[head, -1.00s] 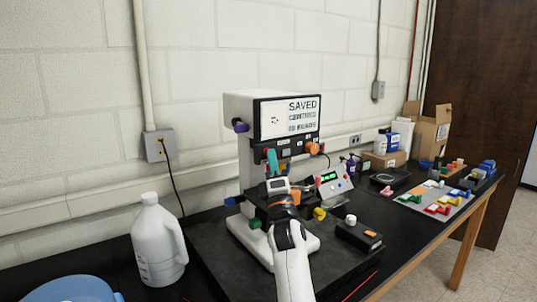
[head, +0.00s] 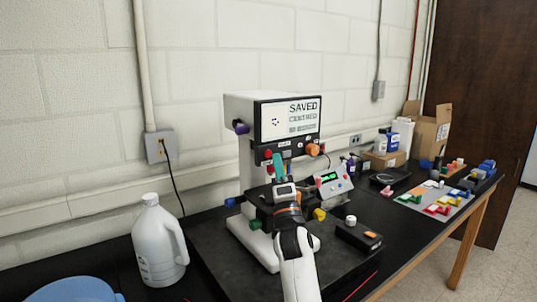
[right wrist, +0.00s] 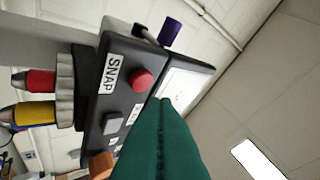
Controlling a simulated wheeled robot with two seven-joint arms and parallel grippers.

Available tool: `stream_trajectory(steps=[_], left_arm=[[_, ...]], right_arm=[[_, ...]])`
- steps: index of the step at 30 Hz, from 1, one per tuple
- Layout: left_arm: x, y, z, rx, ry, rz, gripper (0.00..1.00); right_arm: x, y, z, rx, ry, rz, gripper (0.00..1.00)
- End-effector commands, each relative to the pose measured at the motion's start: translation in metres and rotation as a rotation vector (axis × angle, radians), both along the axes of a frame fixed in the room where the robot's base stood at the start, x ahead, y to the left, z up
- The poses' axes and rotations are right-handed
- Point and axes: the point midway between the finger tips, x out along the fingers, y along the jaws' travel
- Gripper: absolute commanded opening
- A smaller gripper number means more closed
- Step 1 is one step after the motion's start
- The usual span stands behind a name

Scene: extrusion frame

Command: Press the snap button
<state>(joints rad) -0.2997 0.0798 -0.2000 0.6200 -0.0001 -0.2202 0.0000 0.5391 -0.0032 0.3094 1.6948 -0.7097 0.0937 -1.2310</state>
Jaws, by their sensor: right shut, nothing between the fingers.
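A white bench instrument (head: 239,105) with a screen stands against the wall. Its dark control panel carries a red button (right wrist: 141,79) beside a white "SNAP" label (right wrist: 109,74) in the right wrist view. A small red button (head: 267,154) also shows on the panel's left in the head view. My right gripper (head: 279,160) is shut and empty, its teal fingers raised in front of the panel. In the right wrist view its fingertips (right wrist: 165,103) are close beside the red button; I cannot tell contact. My left gripper is not in view.
The screen (head: 289,118) reads "SAVED" and "CENTRED". Several coloured knobs stick out of the instrument, including an orange one (head: 312,149). A white jug (head: 159,243) stands at left. A black box (head: 358,236) and a control unit (head: 333,183) with a green display stand at right.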

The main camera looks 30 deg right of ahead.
Motion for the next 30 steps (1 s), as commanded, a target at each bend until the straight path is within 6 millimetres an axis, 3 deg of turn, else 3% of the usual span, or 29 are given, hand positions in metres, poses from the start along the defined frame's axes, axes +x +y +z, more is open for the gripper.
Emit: stream_trajectory(steps=[13, 30], left_arm=[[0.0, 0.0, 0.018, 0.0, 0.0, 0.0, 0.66], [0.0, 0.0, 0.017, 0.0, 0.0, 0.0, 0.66]], right_arm=[[-0.041, -0.003, 0.001, -0.001, 0.0, 0.001, 0.0], [-0.043, -0.003, 0.0, -0.001, 0.0, 0.001, 0.0]])
